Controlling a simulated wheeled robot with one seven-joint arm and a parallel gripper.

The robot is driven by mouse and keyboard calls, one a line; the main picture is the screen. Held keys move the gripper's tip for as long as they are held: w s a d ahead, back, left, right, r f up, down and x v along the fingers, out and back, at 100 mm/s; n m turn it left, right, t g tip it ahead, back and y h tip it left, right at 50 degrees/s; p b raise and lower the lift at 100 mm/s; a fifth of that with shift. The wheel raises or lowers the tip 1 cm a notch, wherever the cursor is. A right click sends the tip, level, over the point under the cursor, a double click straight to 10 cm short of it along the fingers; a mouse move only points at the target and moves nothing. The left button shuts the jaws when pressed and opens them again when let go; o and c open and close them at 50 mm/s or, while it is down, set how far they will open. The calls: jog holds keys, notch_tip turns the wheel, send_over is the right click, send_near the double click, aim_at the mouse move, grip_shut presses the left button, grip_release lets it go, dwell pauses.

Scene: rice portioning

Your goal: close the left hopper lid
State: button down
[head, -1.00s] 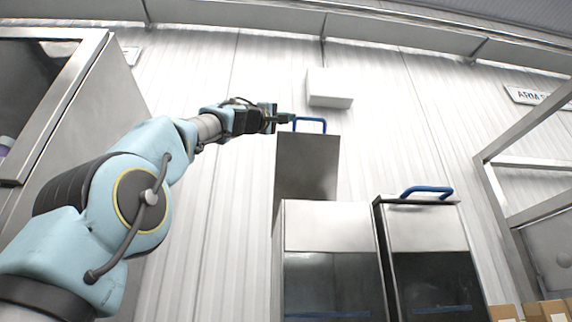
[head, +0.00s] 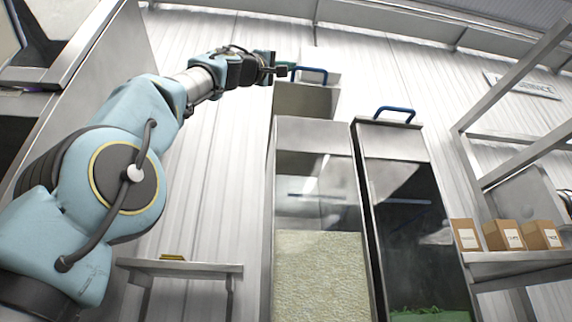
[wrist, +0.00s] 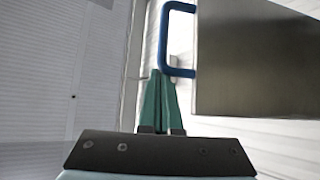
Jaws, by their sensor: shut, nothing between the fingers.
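The left hopper (head: 320,135) is a tall steel bin with a clear front, and pale grain shows inside. Its lid (head: 305,100) stands raised at the top, with a blue handle (head: 312,71) on its upper edge. My gripper (head: 284,70) is at the left end of that handle. In the wrist view, the teal fingers (wrist: 161,78) are shut together and empty, with their tips close beside the blue handle (wrist: 167,40). Whether they touch it I cannot tell. The lid (wrist: 262,58) fills the upper right there.
The right hopper (head: 390,140) stands beside it, its lid down with a blue handle (head: 395,109) on top. Green stuff lies low inside. Shelving with cardboard boxes (head: 505,235) is at right. A small table (head: 180,268) stands low at left. A steel cabinet (head: 85,75) is at upper left.

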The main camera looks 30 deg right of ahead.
jog(key=s+a+f+b, duration=0.1)
jog(key=s+f+b, duration=0.2)
jog(key=f+b, duration=1.1)
jog(key=shift+f+b, duration=0.3)
jog(key=shift+f, duration=0.5)
jog(key=shift+s+d, duration=0.1)
